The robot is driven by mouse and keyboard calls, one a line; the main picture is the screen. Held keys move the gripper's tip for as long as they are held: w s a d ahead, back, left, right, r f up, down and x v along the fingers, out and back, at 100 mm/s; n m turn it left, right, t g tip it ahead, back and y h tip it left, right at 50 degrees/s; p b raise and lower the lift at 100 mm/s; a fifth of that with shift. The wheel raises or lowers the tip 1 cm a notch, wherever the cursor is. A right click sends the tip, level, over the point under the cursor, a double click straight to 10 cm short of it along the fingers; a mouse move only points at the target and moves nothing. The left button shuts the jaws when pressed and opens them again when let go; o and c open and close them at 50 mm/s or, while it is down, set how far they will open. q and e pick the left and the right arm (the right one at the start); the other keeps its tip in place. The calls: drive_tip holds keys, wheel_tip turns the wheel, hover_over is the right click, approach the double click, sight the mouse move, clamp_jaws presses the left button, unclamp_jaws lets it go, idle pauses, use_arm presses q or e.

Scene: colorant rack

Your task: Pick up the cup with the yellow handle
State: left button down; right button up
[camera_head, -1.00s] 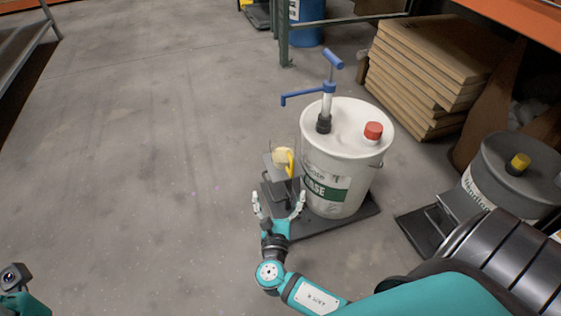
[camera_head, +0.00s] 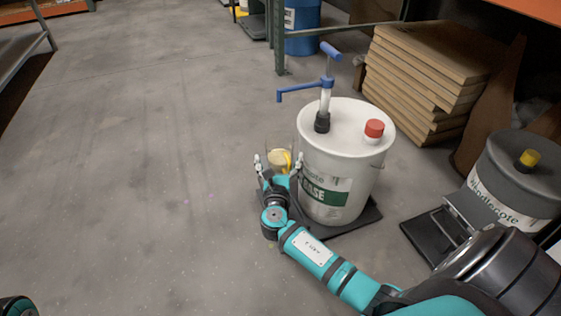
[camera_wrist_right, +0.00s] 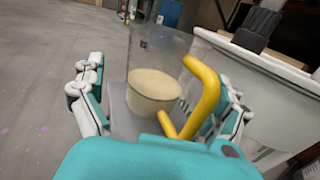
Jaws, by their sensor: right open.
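The cup (camera_head: 280,158) is clear, with a pale tan content in its lower part and a yellow handle (camera_head: 288,158). It stands on the left side of the white bucket. In the right wrist view the cup (camera_wrist_right: 152,80) is straight ahead, and its yellow handle (camera_wrist_right: 203,95) points towards me, to the right. My right gripper (camera_head: 279,165) is open, with one finger on each side of the cup and handle; it also shows in the right wrist view (camera_wrist_right: 160,105). I cannot tell whether the fingers touch the cup. My left gripper does not show.
The white bucket (camera_head: 345,145) with a blue pump (camera_head: 327,85) and red cap stands close right of the cup on a dark base (camera_head: 365,216). A grey drum (camera_head: 520,165) is at the right. Stacked boards (camera_head: 425,80) are behind. The floor at left is clear.

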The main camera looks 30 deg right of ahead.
drive_tip(key=shift+w+d, duration=0.45)
drive_tip(key=shift+w, duration=0.1)
drive_tip(key=shift+r, duration=0.1)
drive_tip(key=c, duration=1.2)
drive_tip(key=shift+c, duration=0.7)
drive_tip(key=shift+r, duration=0.15)
